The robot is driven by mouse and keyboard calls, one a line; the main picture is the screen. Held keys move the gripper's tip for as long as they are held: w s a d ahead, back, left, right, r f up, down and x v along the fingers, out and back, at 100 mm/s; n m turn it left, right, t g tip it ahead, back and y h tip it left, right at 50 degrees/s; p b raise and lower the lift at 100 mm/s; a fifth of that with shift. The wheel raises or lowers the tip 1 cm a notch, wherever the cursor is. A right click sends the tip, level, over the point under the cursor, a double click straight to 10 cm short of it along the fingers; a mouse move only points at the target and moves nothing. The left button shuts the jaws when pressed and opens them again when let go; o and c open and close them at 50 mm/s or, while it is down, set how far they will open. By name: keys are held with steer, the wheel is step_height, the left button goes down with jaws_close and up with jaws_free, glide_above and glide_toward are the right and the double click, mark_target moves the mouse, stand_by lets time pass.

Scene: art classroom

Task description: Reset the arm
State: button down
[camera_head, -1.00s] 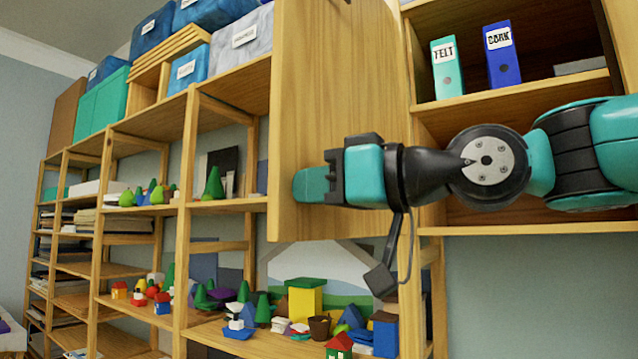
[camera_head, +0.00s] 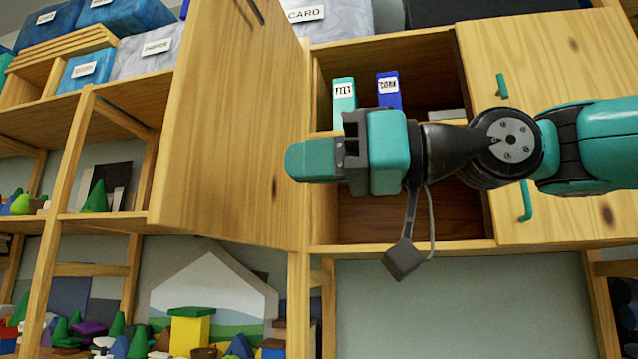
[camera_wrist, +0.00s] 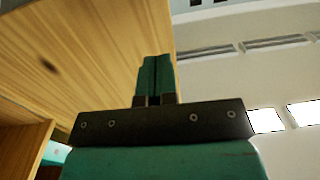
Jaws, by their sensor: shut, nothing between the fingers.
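My gripper (camera_head: 312,160) is at the end of my teal and black arm, which reaches in from the right across the front of an open wall cabinet (camera_head: 420,246). In the wrist view my gripper (camera_wrist: 155,75) has its two teal fingers together with nothing between them. The open wooden cabinet door (camera_head: 235,130) stands to the left of and behind the fingertips in the head view. The wrist view shows a wooden panel (camera_wrist: 90,50) beside the fingers. I cannot tell whether the fingers touch the door.
A teal FELT binder (camera_head: 344,112) and a blue CORK binder (camera_head: 389,98) stand inside the cabinet. The right cabinet door (camera_head: 560,80) is closed, with teal handles. Open shelves with small painted models, including a yellow block (camera_head: 190,330), stand at the left.

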steer(key=w+d+f+m+t+h+b, duration=0.1)
steer(key=d+f+m+h, duration=0.25)
steer(key=f, duration=0.75)
steer(key=d+f+m+h, duration=0.2)
steer(key=f+m+h, duration=0.15)
steer(key=f, duration=0.85)
steer(key=s+d+f+g+h, duration=0.1)
steer(key=s+d+f+h, duration=0.1)
steer(key=f, duration=0.4)
steer(key=s+d+f+m+g+h, duration=0.1)
steer(key=s+d+f+h, duration=0.1)
steer(key=s+d+f, duration=0.3)
steer(key=s+d+f+m+g+h+b, duration=0.1)
steer(key=s+d+f, duration=0.3)
steer(key=f, duration=0.5)
steer(key=shift+s+g+h, duration=0.3)
steer(key=shift+g+h, duration=0.3)
steer(key=shift+h, duration=0.2)
